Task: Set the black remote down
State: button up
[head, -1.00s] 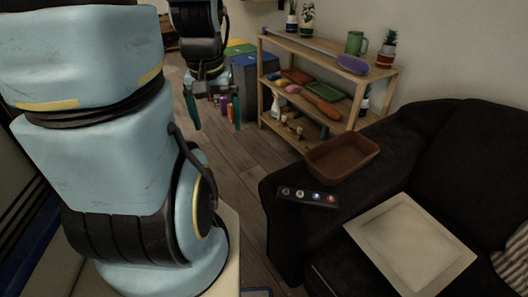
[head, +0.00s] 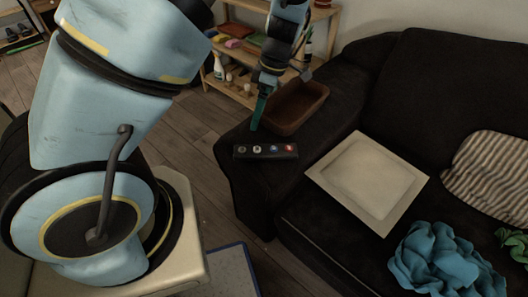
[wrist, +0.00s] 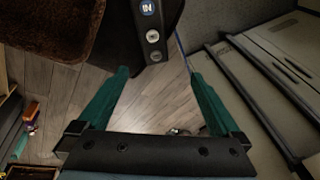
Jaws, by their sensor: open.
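The black remote (head: 266,151) lies on the sofa's armrest near its front end, with a row of coloured buttons facing up. In the wrist view, one end of the remote (wrist: 153,36) shows at the top, just ahead of the fingertips. My gripper (wrist: 158,75) is open, with its two teal fingers spread and nothing held between them. In the head view one teal finger hangs close behind the remote, left of the brown tray; the other finger is hard to make out. I cannot tell the exact height of the fingertips over the armrest.
A brown tray (head: 296,107) sits on the armrest behind the remote. A pale square tray (head: 325,171) lies on the black sofa (head: 420,100). A blue cloth (head: 440,262) and striped cushion (head: 490,175) are at right. A wooden shelf (head: 235,93) stands behind.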

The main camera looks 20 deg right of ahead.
aim_at(265, 150)
jog(key=s+d+f+n+t+y, duration=0.1)
jog(key=s+d+f+n+t, duration=0.2)
jog(key=d, duration=0.4)
jog(key=shift+g, duration=0.7)
jog(key=x, duration=0.6)
jog(key=shift+w+a+f, duration=0.1)
jog(key=shift+w+f, duration=0.05)
jog(key=shift+w, duration=0.25)
jog(key=shift+a+p+x, duration=0.15)
jog(key=shift+p+x, duration=0.15)
jog(key=shift+x, duration=1.05)
jog(key=shift+a+p+x, duration=0.15)
jog(key=shift+p+x, duration=0.1)
jog(key=shift+x, duration=1.05)
jog(key=shift+s, duration=0.1)
jog(key=shift+c, duration=0.2)
jog(key=c, duration=1.5)
grip_shut()
jog(key=shift+r, duration=0.25)
